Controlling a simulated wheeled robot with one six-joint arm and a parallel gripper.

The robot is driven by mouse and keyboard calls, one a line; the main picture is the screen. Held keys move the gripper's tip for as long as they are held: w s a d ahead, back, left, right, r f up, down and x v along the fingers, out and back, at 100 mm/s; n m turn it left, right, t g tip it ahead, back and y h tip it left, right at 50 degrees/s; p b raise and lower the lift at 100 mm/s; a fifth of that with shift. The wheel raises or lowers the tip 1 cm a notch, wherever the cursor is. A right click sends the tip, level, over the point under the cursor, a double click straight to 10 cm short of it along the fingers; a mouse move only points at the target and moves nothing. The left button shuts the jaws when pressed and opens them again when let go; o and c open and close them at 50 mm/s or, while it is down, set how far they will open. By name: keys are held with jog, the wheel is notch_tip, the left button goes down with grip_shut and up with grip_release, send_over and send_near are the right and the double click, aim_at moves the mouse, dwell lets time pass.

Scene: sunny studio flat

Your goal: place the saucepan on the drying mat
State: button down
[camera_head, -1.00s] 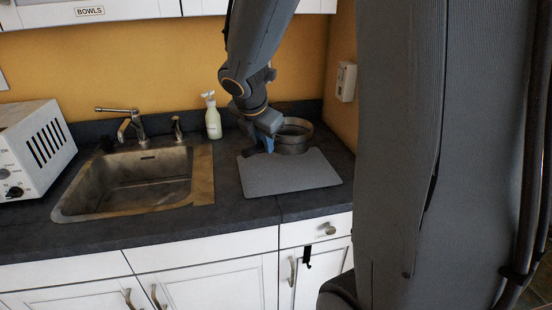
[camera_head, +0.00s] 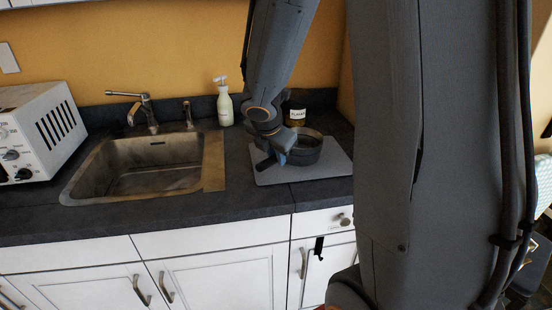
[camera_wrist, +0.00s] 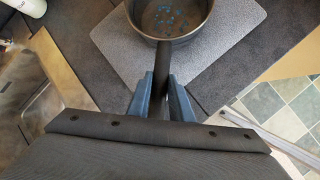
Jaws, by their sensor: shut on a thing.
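The saucepan (camera_head: 306,150) is a dark metal pan. In the head view it is over the grey drying mat (camera_head: 327,172), toward the mat's back part. My gripper (camera_head: 270,162) is to its left, low over the mat. In the wrist view the gripper (camera_wrist: 160,95) is shut on the dark handle of the saucepan (camera_wrist: 171,38), with one blue finger on each side. The pan is upright over the drying mat (camera_wrist: 120,50) and bluish specks show inside it. I cannot tell whether its base touches the mat.
The sink (camera_head: 145,165) is left of the mat, with a faucet (camera_head: 146,108) behind it. A soap bottle (camera_head: 224,104) stands at the back. A labelled jar (camera_head: 296,114) stands behind the pan. A white toaster oven (camera_head: 38,130) is at the far left.

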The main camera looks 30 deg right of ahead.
jog(key=c, duration=1.6)
grip_release()
jog(key=p+v, duration=0.2)
jog(key=v, duration=1)
jog(key=s+a+f+m+g+y, duration=0.1)
jog(key=s+a+f+m, duration=0.1)
jog(key=m, duration=0.5)
jog(key=s+a+f+m+g+y, duration=0.1)
jog(key=s+a+f+m, duration=0.2)
jog(key=m, duration=0.5)
jog(key=s+a+f+m+g+y, duration=0.1)
jog(key=s+a+f+m+y, duration=0.1)
jog(key=s+f+m, duration=0.2)
jog(key=shift+s+a+f+m, duration=0.2)
jog(key=shift+s+m, duration=0.45)
jog(key=shift+m, duration=0.35)
jog(key=shift+s+a+f+m, duration=0.1)
jog(key=shift+s+f+m, duration=0.1)
jog(key=shift+s+m, duration=0.65)
jog(key=shift+w, duration=0.25)
